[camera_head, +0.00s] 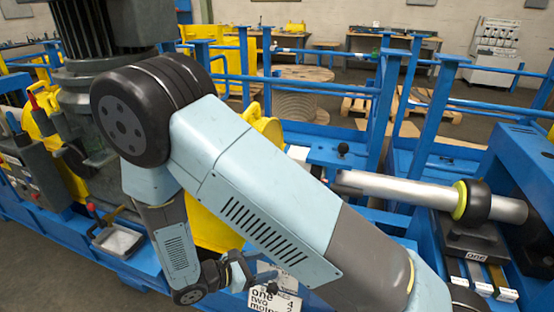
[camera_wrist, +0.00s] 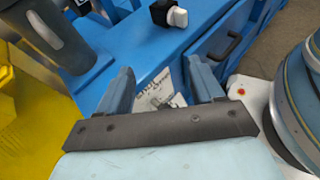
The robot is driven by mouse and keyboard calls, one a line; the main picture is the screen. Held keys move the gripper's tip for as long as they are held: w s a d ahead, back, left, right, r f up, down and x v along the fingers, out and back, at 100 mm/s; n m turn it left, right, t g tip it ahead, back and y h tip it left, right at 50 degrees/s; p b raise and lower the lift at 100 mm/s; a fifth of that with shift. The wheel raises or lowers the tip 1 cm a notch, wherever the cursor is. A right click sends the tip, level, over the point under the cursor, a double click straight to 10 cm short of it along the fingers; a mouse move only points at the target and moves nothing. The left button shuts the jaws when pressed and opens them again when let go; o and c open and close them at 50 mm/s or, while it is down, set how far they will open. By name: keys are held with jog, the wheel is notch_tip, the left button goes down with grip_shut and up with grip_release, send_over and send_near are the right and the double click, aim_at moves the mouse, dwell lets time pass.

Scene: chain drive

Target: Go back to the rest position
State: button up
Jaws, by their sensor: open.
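My arm, light blue and dark grey, crosses the middle of the head view and folds down at its elbow. My gripper (camera_head: 240,275) hangs low in front of the blue machine frame, near a white sign with black lettering (camera_head: 272,298). In the wrist view my gripper (camera_wrist: 158,85) has its two fingers apart with nothing held between them. Part of the white sign (camera_wrist: 152,92) shows in the gap between the fingers, beyond them. Whether the fingers touch anything is not clear, but they look free.
A metal shaft with a black and yellow ring (camera_head: 432,193) lies at the right. Yellow housings (camera_head: 212,215) stand behind the arm. A small metal tray (camera_head: 118,241) is at the left.

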jog(key=w+d+r+m+g+y, duration=0.2)
jog(key=d+r+m+g+y, duration=0.15)
jog(key=d+r+m, duration=0.55)
jog(key=w+d+r+m+g+y, duration=0.2)
jog(key=d+r+m+g+y, duration=0.3)
jog(key=r, duration=0.9)
jog(key=s+d+r+m+t+y, duration=0.2)
jog(key=s+d+r+m+t, duration=0.1)
jog(key=r, duration=0.5)
jog(key=s+d+r+m+t+y, duration=0.1)
jog(key=s+d+r+m+t, duration=0.3)
jog(key=d, duration=0.6)
jog(key=s+r+m, duration=0.2)
jog(key=s+r, duration=0.1)
jog(key=r, duration=0.1)
jog(key=shift+s+d+r+m+y, duration=0.25)
jog(key=shift+d+r+m+y, duration=0.05)
jog(key=shift+r+y, duration=0.1)
